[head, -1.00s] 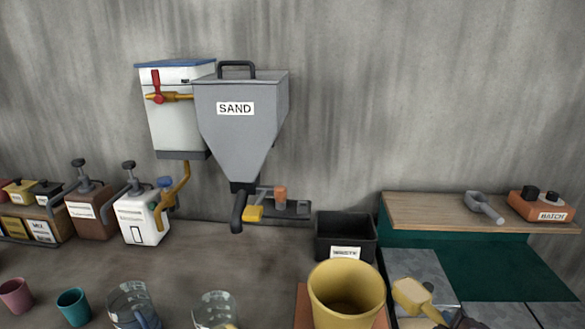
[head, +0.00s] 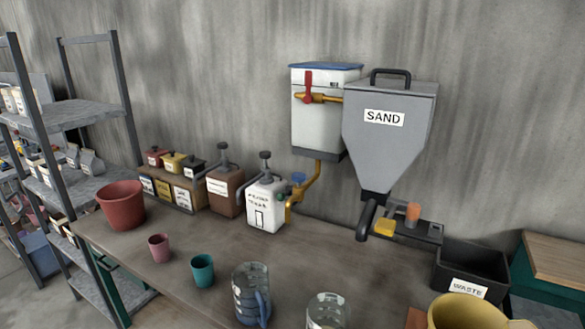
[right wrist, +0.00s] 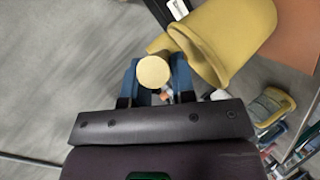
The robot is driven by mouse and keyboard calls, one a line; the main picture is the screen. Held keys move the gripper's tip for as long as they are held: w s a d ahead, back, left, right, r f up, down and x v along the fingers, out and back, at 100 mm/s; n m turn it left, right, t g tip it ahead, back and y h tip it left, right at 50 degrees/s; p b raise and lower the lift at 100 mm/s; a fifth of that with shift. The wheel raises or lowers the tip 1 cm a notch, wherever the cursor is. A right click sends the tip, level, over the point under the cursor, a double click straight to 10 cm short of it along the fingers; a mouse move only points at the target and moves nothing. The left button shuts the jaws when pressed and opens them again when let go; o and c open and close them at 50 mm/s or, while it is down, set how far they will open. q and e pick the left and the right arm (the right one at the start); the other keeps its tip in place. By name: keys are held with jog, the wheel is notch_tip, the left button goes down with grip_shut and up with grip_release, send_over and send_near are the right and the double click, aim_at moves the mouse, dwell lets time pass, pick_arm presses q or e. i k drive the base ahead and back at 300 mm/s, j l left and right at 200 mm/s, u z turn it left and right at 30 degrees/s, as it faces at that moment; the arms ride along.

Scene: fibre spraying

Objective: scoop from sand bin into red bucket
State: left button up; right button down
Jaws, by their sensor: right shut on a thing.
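The grey hopper labelled SAND (head: 390,125) hangs on the wall right of centre in the head view, its dark spout pointing down. The red bucket (head: 122,206) stands upright at the far left end of the workbench. A large yellow container (head: 465,312) is cut off at the bottom right edge; a yellow container (right wrist: 232,35) also fills the upper right of the right wrist view. My right gripper (right wrist: 156,80) has blue fingers shut on a yellow round-ended piece (right wrist: 153,72). My left gripper is not in view.
The workbench (head: 205,235) bears a pink cup (head: 159,248), a teal cup (head: 202,270), two clear jugs (head: 250,292) and pump dispensers (head: 268,205). A black WASTE bin (head: 470,268) stands right of the hopper. A metal shelf rack (head: 65,115) stands left.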

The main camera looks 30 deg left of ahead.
aim_at(122, 202)
jog(key=k+j+u, duration=0.1)
jog(key=j, duration=0.35)
jog(key=k+j+u, duration=0.15)
jog(key=j, duration=0.35)
jog(key=j+u, duration=0.1)
jog(key=j, duration=0.35)
jog(key=j+u, duration=0.1)
jog(key=j, duration=0.3)
jog(key=i+j+u, duration=0.1)
jog(key=j, duration=0.3)
jog(key=i+j+u, duration=0.1)
jog(key=j, duration=0.7)
jog(key=i+j+u, duration=0.15)
jog(key=j, duration=0.25)
jog(key=i+j+u, duration=0.1)
jog(key=j, duration=0.3)
